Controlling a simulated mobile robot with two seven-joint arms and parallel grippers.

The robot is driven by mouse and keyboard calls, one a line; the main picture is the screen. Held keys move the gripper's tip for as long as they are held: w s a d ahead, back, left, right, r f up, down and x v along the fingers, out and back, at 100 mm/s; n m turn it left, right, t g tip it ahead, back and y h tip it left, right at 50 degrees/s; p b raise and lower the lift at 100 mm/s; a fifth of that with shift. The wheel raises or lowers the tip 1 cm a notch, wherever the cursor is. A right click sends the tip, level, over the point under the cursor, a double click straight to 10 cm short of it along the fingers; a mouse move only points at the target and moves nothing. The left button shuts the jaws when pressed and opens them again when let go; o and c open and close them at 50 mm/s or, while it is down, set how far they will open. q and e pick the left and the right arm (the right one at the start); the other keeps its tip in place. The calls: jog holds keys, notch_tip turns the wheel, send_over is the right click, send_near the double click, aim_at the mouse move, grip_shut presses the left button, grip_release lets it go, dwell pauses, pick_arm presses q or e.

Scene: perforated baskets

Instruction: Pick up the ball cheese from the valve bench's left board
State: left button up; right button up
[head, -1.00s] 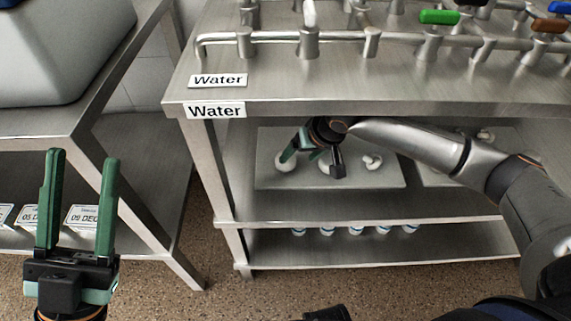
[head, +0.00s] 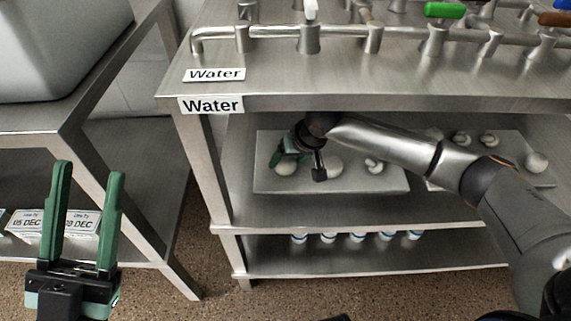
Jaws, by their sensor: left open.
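The left board (head: 350,184) is a pale tray-like board on the shelf under the valve bench (head: 300,92). On it sit a round white item (head: 285,169) at the left, a second pale rounded item (head: 331,166) partly behind my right gripper, and a small white mushroom-like item (head: 374,166). I cannot tell for sure which is the ball cheese. My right gripper (head: 280,157) reaches in under the bench top, its green fingers just over the left round item. Its finger gap and any contact are unclear. My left gripper (head: 89,174) is open, empty and upright at the lower left.
Another pale board (head: 440,184) at the right holds several white items. Several blue-and-white containers (head: 357,237) stand on the lower shelf. A bench post (head: 206,165) rises left of the board. Another steel table (head: 60,110) with a grey bin and date labels is at the left.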

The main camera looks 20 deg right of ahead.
jog(key=c, duration=0.9)
jog(key=shift+c, duration=0.3)
jog(key=shift+r, duration=0.15)
